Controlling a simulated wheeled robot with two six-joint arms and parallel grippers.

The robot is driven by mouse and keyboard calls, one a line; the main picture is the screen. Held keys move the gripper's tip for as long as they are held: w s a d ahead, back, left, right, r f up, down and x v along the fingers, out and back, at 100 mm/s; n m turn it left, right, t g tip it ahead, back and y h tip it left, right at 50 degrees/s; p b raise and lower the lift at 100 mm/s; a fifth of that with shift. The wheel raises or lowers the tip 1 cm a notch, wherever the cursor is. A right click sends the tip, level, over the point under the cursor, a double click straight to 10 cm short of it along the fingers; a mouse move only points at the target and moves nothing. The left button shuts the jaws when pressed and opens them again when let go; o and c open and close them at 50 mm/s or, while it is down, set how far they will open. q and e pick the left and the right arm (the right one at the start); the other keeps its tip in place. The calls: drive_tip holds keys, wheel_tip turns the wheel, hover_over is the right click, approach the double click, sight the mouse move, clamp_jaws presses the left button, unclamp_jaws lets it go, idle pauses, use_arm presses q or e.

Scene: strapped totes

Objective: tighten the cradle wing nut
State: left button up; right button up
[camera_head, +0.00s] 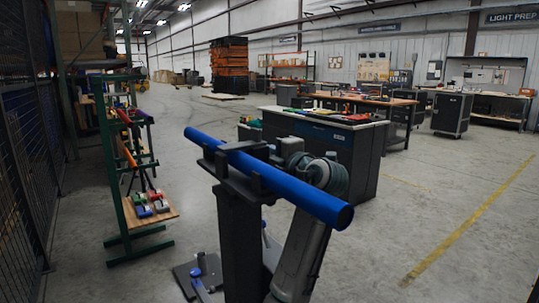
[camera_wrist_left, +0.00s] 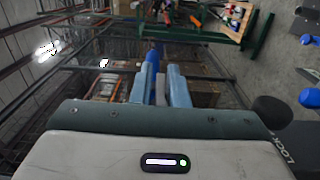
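A long blue tube (camera_head: 290,190) lies across a dark cradle (camera_head: 245,172) on top of a dark upright post (camera_head: 241,235). I cannot make out the wing nut in either view. One of my arms rises behind the tube; its gripper is hidden in the head view. In the left wrist view, my left gripper (camera_wrist_left: 162,72) has two blue fingers with a narrow gap between them. A small darker blue thing (camera_wrist_left: 154,55) shows near the tips; I cannot tell whether they touch it. A dark part marked LOCK (camera_wrist_left: 305,125) and a black rounded part (camera_wrist_left: 270,109) are at right.
The post's base (camera_head: 200,278) carries a blue knob. A green rack (camera_head: 122,190) with tools and coloured blocks stands left, near a dark mesh fence (camera_head: 30,150). A dark workbench (camera_head: 345,150) stands behind the post. The floor at right is clear.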

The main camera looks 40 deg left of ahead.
use_arm(q)
clamp_jaws()
drive_tip(key=shift+f+h, duration=0.1)
drive_tip(key=shift+h, duration=0.5)
drive_tip(key=o, duration=0.5)
unclamp_jaws()
